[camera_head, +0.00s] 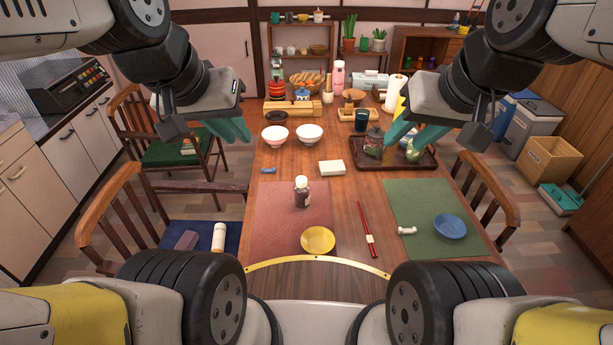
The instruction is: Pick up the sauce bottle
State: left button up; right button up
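A small dark bottle with a white cap (302,192), which looks like the sauce bottle, stands upright on the red placemat (270,215) near the middle of the table. My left gripper (236,131) is above the table's left edge, up and to the left of the bottle, touching nothing I can see. My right gripper (398,137) is above the brown tray on the right side of the table, well away from the bottle. The teal fingers of both grippers show, with no object between them. The finger gap is hard to judge in both.
A yellow bowl (318,240) sits just in front of the bottle. Red chopsticks (366,229) lie to its right. A white box (332,167) and two bowls (309,133) stand behind it. A brown tray (424,163) holds a jar and teapot. Chairs flank the table.

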aim_at(301, 190)
jog(key=z, duration=1.3)
jog(key=u, duration=1.45)
jog(key=l+u, duration=0.4)
jog(key=k+l+u, duration=0.1)
jog(key=l+u, duration=0.25)
jog(key=k+l+u, duration=0.15)
jog(key=l+u, duration=0.25)
jog(key=k+l, duration=0.05)
jog(key=l, duration=0.05)
